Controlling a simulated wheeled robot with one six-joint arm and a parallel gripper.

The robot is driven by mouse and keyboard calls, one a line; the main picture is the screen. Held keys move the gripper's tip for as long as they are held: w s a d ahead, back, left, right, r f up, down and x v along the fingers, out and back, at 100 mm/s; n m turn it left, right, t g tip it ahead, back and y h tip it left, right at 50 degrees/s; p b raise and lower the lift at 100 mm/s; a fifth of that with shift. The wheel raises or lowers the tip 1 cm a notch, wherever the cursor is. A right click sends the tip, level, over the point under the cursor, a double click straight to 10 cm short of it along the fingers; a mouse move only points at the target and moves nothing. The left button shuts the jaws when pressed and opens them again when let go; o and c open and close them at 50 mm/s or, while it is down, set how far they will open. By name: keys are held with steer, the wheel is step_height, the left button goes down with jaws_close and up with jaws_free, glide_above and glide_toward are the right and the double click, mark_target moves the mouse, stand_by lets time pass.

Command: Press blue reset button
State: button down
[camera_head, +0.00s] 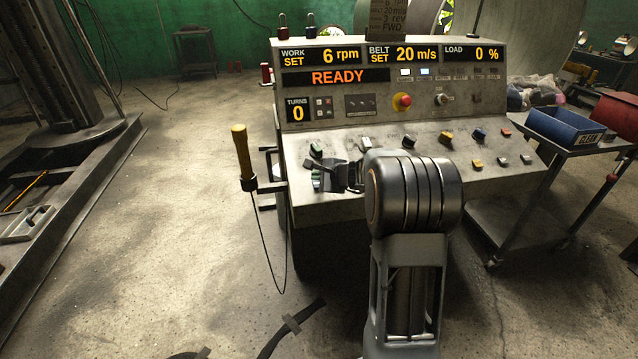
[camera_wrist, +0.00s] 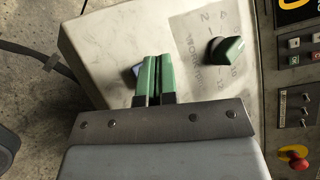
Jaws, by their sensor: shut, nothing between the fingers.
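In the wrist view, a small blue button (camera_wrist: 138,70) shows at the left edge of my fingertips on the pale sloped console panel, partly hidden behind them. My gripper (camera_wrist: 154,77) has green-padded fingers closed together with nothing between them. The fingertips are over or beside the button; I cannot tell if they touch it. In the head view my gripper (camera_head: 318,179) is low over the left end of the console's sloped panel (camera_head: 375,190), and the blue button is not distinguishable there. A green knob (camera_wrist: 228,49) sits to the right of the fingers in the wrist view.
The console display (camera_head: 338,77) reads READY, with turns at 0. A red mushroom button (camera_head: 403,100) is on the upright face. Several colored knobs line the slope. A yellow-handled lever (camera_head: 241,153) stands at the left. A blue bin (camera_head: 565,127) sits on a cart at right.

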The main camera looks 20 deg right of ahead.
steer(key=r, duration=0.1)
steer(key=s+r+p, duration=0.1)
steer(key=r, duration=0.1)
steer(key=r+p, duration=0.1)
steer(key=shift+s+a+r, duration=0.15)
steer(key=shift+s, duration=0.15)
stand_by(0.6)
steer(key=s+a+f+n+g+p, duration=0.1)
steer(key=s+a+n+g, duration=0.35)
steer(key=s, duration=0.25)
steer(key=s+a+f+n+g+p, duration=0.1)
steer(key=s+a+n+g+p, duration=0.15)
steer(key=s+n, duration=0.4)
steer(key=s+a+r+n+h+p, duration=0.2)
steer(key=s+r+n+p, duration=0.1)
steer(key=s, duration=0.4)
steer(key=s+a+r+n+g+h+p, duration=0.1)
steer(key=s+a+r+n+h+p, duration=0.1)
steer(key=s+r+n, duration=0.4)
steer(key=shift+s+a+r+p, duration=0.4)
steer(key=shift+s+r, duration=0.3)
steer(key=shift+s, duration=0.45)
